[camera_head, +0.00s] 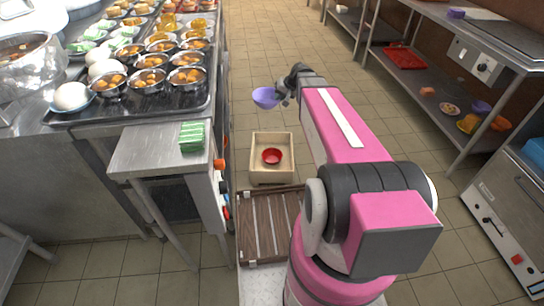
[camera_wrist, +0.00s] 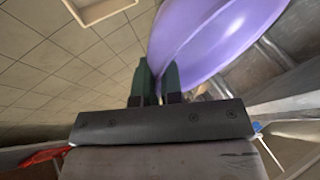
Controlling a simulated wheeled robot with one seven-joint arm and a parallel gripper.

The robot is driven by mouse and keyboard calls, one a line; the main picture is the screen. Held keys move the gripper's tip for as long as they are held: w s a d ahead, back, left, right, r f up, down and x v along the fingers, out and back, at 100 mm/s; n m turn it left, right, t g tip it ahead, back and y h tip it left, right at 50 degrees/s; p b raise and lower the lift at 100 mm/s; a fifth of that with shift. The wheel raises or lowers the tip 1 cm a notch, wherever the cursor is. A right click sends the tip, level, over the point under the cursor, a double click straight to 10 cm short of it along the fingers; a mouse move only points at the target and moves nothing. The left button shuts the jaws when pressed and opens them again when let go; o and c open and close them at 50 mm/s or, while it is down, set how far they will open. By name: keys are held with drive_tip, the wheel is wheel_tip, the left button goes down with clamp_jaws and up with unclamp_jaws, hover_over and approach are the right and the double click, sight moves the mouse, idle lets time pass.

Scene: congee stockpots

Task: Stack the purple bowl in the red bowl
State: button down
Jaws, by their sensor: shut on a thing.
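The purple bowl (camera_head: 265,97) is held in the air by my gripper (camera_head: 284,96), to the left of the arm's end and above the floor. In the wrist view the bowl (camera_wrist: 215,35) fills the upper right, and my gripper (camera_wrist: 157,80) is shut on its rim. The red bowl (camera_head: 271,156) lies inside a pale square crate (camera_head: 272,137) on my front deck. In the head view the purple bowl is beyond the crate, apart from the red bowl.
A counter on the left carries several metal bowls of food (camera_head: 148,78) and a green stack (camera_head: 193,136) on its near end. Steel shelves on the right hold a red tray (camera_head: 405,58) and another purple bowl (camera_head: 480,107). The tiled floor between is clear.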

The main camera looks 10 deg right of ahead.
wheel_tip(320, 180, down, 34)
drive_tip(key=w+a+m+t+h, duration=0.1)
drive_tip(key=w+a+m, duration=0.1)
drive_tip(key=w+m, duration=0.1)
drive_tip(key=w+d+f, duration=0.7)
drive_tip(key=d+f, duration=0.1)
drive_tip(key=f, duration=0.2)
drive_tip(key=shift+w+d+f, duration=0.2)
drive_tip(key=shift+d+f, duration=0.05)
drive_tip(key=shift+d, duration=0.15)
drive_tip(key=shift+f, duration=0.1)
drive_tip(key=shift+f, duration=0.3)
drive_tip(key=shift+f, duration=0.25)
